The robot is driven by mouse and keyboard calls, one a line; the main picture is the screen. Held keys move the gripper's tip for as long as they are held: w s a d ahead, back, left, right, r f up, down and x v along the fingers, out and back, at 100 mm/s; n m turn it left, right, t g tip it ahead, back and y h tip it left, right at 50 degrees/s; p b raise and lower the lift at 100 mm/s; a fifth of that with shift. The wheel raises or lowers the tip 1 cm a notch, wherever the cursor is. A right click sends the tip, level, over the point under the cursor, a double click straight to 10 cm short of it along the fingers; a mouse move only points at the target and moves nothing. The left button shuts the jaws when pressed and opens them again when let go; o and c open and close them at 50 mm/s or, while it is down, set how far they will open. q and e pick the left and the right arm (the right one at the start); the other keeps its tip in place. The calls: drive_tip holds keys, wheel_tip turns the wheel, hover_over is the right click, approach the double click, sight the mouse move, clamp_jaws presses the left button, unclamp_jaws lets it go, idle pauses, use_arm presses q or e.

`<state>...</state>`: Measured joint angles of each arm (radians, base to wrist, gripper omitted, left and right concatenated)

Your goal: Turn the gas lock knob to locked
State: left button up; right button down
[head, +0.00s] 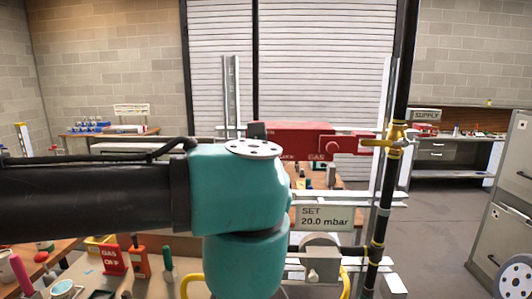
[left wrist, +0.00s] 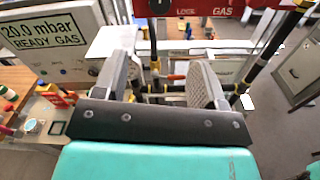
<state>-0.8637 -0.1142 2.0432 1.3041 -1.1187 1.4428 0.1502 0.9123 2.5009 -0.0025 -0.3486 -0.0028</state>
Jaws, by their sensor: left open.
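A red gas lock bar (head: 300,141) with white lettering including "GAS" runs across the heater rig in the head view, and a round red boss (head: 328,147) sits at its right part. The left wrist view shows the bar (left wrist: 225,8) along the top edge, with a dark round part (left wrist: 160,6) at its left. I cannot tell for certain which part is the lock knob, or how it is turned. My left gripper (left wrist: 165,70) is open, its two fingers apart with nothing held, below the bar in that view. In the head view my teal wrist hides its fingers. My right gripper does not show.
A yellow valve (head: 396,136) sits on a black vertical pipe (head: 380,220) right of the bar. A "SET 20.0 mbar" sign (head: 324,217) hangs below the bar. A pressure display (left wrist: 58,38) stands at upper left. Tools crowd the bench at lower left.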

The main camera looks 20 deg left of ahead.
sight(267, 149)
use_arm(q)
drive_tip(key=x, duration=1.6)
drive_tip(key=shift+w, duration=0.3)
drive_tip(key=shift+c, duration=0.5)
drive_tip(key=c, duration=0.8)
